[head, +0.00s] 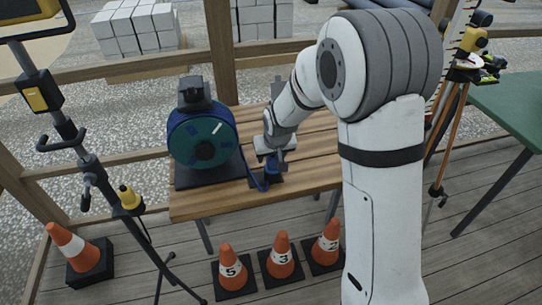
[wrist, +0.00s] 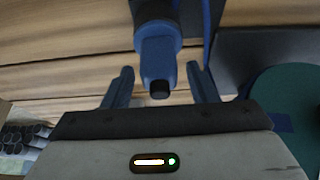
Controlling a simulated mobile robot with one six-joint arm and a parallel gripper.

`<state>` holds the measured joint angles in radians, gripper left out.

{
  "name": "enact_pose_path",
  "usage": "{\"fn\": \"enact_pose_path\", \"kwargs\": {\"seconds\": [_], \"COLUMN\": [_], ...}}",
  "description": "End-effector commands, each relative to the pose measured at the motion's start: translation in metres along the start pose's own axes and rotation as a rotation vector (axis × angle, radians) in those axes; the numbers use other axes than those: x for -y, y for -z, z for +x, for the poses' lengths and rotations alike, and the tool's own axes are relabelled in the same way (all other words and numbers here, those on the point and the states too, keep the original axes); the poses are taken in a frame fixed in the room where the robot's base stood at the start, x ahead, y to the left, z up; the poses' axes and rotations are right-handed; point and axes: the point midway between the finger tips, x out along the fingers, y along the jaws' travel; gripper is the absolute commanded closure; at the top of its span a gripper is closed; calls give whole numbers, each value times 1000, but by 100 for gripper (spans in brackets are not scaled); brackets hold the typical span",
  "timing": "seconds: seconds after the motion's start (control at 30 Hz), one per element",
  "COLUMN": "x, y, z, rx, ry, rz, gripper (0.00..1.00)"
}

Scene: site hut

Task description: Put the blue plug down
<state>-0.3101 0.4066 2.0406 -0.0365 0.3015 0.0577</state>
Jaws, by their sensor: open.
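The blue plug (wrist: 158,48) shows in the wrist view with its narrower end and dark tip towards my gripper (wrist: 161,74). My gripper is open, with one finger on each side of the plug's end and visible gaps between. In the head view my gripper (head: 273,158) is low over the wooden table (head: 310,150), just right of the cable reel. The plug (head: 271,167) is small and partly hidden there, below my gripper. A blue cable (head: 249,172) runs down beside it. I cannot tell exactly what the plug rests on.
The blue cable reel (head: 203,138) stands on a dark base at the table's left. Several orange cones (head: 282,256) stand on the floor in front. A tripod stand (head: 100,175) is at left, a green table (head: 512,105) at right. The table's front right is bare.

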Motion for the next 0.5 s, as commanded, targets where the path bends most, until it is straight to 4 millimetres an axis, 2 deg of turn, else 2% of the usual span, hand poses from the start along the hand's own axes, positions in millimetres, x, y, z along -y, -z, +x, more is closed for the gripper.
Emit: {"fn": "enact_pose_path", "kwargs": {"seconds": [0.3, 0.5], "x": [0, 1], "y": [1, 0], "z": [-67, -98], "rx": [-6, -4], "ry": [1, 1], "rz": [-1, -1], "gripper": [47, 47]}}
